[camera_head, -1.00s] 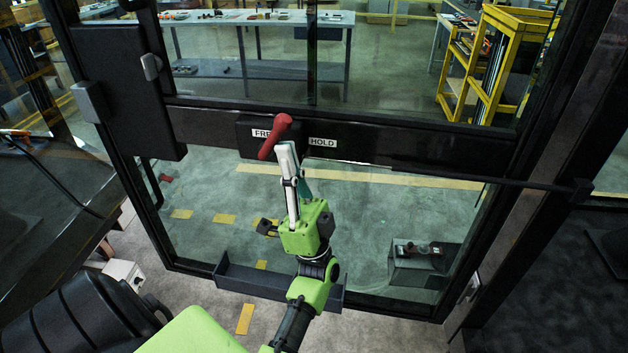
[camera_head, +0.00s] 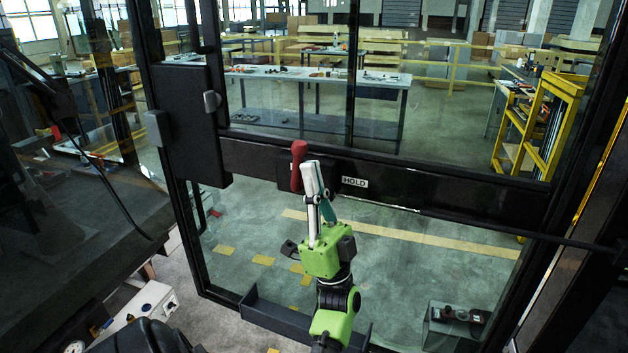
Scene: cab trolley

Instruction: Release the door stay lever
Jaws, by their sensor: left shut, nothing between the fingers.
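The red door stay lever (camera_head: 298,166) is on the dark crossbar of the glazed door, just left of the HOLD label (camera_head: 354,182). It stands nearly upright and the FREE label does not show; the lever and my gripper cover that area. My left gripper (camera_head: 311,168) is shut and empty, its pale fingertips just right of the lever. They look touching or very close, but I cannot tell which. My right gripper is not in view.
The black-framed door (camera_head: 480,198) spans the view. A dark box (camera_head: 195,128) with a grey latch sits at its left side. A thin dark rod (camera_head: 520,232) runs right from the crossbar. Behind the glass are a workbench (camera_head: 330,75) and a yellow rack (camera_head: 540,120).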

